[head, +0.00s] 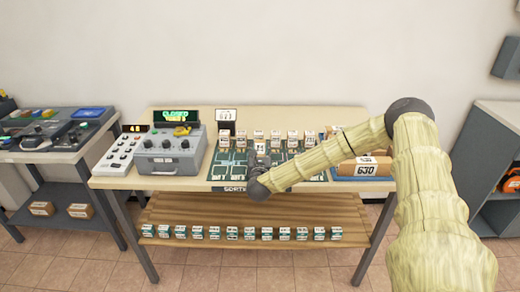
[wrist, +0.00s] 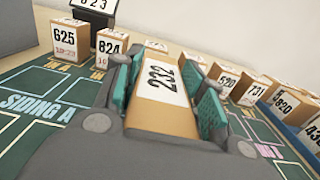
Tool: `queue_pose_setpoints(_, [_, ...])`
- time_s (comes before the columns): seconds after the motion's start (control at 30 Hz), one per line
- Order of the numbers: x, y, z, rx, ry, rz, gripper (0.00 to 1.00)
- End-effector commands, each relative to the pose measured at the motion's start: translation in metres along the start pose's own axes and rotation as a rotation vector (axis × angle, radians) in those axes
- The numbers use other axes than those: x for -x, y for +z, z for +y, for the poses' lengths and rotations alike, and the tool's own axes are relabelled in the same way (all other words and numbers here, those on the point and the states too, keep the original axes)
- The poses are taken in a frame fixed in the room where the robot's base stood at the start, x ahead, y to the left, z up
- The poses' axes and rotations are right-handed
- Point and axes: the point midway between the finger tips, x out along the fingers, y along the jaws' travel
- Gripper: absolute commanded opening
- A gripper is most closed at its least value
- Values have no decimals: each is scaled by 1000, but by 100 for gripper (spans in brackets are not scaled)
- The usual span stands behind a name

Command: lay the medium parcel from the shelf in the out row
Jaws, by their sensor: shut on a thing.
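My gripper (head: 258,163) is over the green sorting mat (head: 219,172) on the middle table. In the wrist view its teal pads are shut on the two sides of a brown parcel (wrist: 164,92) with a white label reading 232. Most of the parcel's lower part is hidden, and I cannot tell whether it touches the mat. The mat reads "SIDING A" in the wrist view. Several small labelled parcels (head: 292,136) stand in a row along the mat's back edge. I cannot tell which parcel is the medium one, and no out row label is readable.
A blue tray (head: 350,178) with larger parcels (head: 366,166) is right of the mat, partly behind my arm. A grey control box (head: 168,152) and a white keypad (head: 119,153) stand left. The wooden lower shelf (head: 200,210) carries several small parcels (head: 231,233).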

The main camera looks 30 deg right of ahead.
Motion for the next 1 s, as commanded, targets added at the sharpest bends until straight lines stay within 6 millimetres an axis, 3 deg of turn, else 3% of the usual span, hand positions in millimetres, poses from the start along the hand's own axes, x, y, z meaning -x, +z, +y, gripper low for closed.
queue_pose_setpoints(0.43, [0,-5,0,-1,0,-1,9])
queue_pose_setpoints(0.47, [0,-5,0,-1,0,0,42])
queue_pose_setpoints(0.57, [0,-4,0,0,0,0,60])
queue_pose_setpoints(1.0, [0,-1,0,0,0,0,61])
